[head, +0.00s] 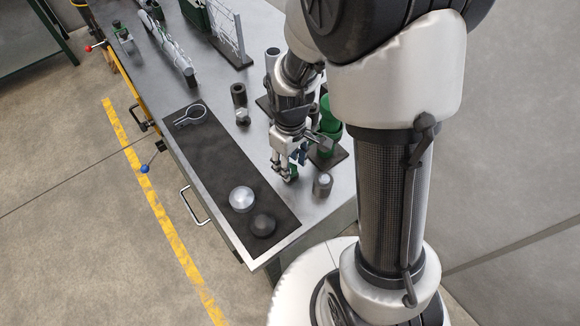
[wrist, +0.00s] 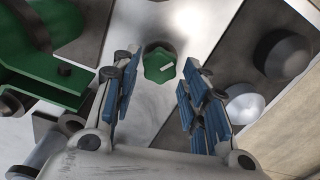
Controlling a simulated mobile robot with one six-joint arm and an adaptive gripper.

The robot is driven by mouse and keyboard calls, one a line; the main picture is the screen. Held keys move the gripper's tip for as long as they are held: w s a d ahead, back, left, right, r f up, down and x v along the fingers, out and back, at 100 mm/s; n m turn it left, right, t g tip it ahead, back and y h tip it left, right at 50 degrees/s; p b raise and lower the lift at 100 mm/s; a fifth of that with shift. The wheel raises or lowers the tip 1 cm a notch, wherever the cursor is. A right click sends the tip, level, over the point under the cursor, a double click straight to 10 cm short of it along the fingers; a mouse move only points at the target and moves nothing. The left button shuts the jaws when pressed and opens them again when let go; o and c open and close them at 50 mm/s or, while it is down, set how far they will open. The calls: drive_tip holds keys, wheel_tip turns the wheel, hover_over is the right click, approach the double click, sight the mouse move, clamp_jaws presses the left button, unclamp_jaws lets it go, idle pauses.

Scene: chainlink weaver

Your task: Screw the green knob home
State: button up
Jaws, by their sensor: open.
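The green knob (wrist: 160,65) is lobed, with a pale mark on its top. In the wrist view it lies between and just beyond the fingertips of my gripper (wrist: 157,80). The blue-padded fingers are spread, one on each side of it, with gaps visible. In the head view my gripper (head: 284,168) points down at the bench's right part, and only a small piece of the green knob (head: 292,172) shows beside the fingers. How deep the knob sits, and any thread below it, is hidden.
A dark mat (head: 215,150) holds a silver disc (head: 242,198), a dark disc (head: 262,225) and a ring clamp (head: 191,115). A small grey cylinder (head: 322,185) stands right of my gripper. A green fixture (head: 329,125) stands close behind. The bench's front edge is near.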

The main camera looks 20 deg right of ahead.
drive_tip(key=shift+f, duration=0.8)
drive_tip(key=shift+c, duration=0.3)
drive_tip(key=c, duration=0.7)
drive_tip(key=shift+r+m+p, duration=0.15)
drive_tip(key=shift+m+p, duration=0.15)
drive_tip(key=shift+m, duration=0.7)
drive_tip(key=shift+m+p, duration=0.35)
drive_tip(key=shift+m, duration=1.05)
drive_tip(key=o, duration=0.8)
drive_tip(key=shift+c, duration=0.2)
